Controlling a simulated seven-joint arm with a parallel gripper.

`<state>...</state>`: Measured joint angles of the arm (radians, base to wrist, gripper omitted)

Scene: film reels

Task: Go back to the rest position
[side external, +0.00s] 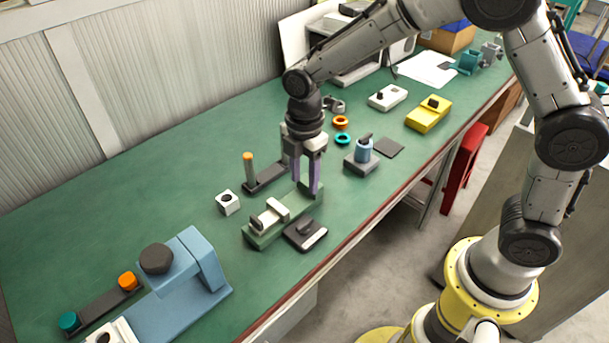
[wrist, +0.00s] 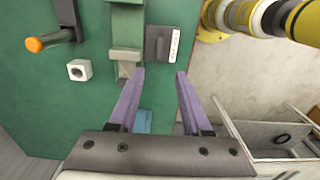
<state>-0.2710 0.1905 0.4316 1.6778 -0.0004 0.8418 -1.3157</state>
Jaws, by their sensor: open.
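My gripper (side external: 306,188) has two purple fingers and points down over the green workbench (side external: 180,175). In the wrist view the gripper (wrist: 160,72) is open, with nothing between its fingers. In the side view it is above the far end of a green fixture (side external: 262,236) with a pale clamp block (side external: 270,214) on it. The fixture also shows in the wrist view (wrist: 127,25), ahead of the fingertips. I cannot tell the exact height of the fingertips above it.
A dark stand with an orange-tipped post (side external: 250,170), a white block (side external: 228,203) and a dark grey device (side external: 306,234) are close by. A blue machine (side external: 185,275) stands at front left. Orange (side external: 341,122) and teal (side external: 342,139) rings lie behind.

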